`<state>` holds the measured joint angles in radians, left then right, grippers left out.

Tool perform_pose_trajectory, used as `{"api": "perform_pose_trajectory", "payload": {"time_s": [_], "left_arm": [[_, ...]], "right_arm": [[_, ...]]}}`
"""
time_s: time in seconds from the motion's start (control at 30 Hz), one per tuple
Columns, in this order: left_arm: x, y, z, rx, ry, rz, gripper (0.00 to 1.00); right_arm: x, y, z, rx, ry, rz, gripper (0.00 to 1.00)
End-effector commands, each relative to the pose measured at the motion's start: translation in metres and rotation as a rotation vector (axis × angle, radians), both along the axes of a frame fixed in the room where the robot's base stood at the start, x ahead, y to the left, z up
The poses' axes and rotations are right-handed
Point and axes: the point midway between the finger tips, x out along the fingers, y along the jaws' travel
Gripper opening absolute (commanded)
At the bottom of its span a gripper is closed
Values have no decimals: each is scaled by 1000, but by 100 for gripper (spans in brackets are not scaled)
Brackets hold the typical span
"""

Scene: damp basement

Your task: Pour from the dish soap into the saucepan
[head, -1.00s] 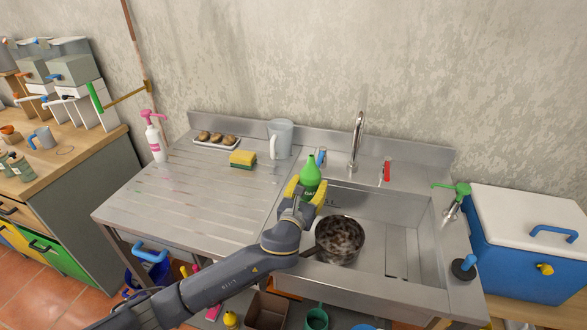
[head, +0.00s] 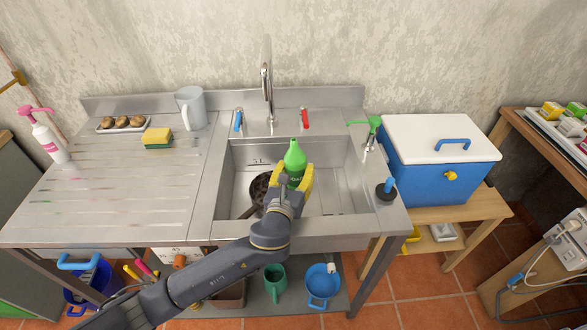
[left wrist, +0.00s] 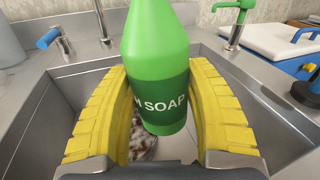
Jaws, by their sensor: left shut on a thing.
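The dish soap is a green bottle (head: 295,160) with a dark green label. It stands upright in the yellow fingers of my left gripper (head: 295,180), which is shut on it over the sink. In the left wrist view the bottle (left wrist: 157,50) sits between both fingers, its label partly reading "SOAP". The saucepan (head: 257,188) is dark with a mottled inside and sits in the sink basin, just left of the bottle and partly hidden by the gripper and bottle. Its handle (head: 247,212) points to the lower left. My right gripper is not in view.
The steel sink (head: 335,150) has a tall tap (head: 266,82) behind, with blue and red levers. A green pump (head: 372,128) and a plunger-like tool (head: 386,188) stand at its right. A sponge (head: 157,138) and pitcher (head: 191,107) are on the drainboard. The basin's right side is clear.

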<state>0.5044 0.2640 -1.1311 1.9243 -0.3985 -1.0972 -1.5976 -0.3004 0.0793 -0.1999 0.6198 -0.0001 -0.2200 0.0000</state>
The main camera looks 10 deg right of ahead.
Motion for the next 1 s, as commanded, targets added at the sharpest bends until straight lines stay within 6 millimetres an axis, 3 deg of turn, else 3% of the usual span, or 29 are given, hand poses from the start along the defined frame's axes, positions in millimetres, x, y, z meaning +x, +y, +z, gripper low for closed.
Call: {"api": "perform_pose_trajectory", "payload": {"time_s": [0.1,0.63,1.0], "left_arm": [[-1,-1,3,-72,75,-1,12],[2,2,-19,-386,427,0,12],[-2,-2,-35,-457,509,0,12]], "right_arm": [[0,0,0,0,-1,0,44],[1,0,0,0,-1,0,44],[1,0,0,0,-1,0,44]]}}
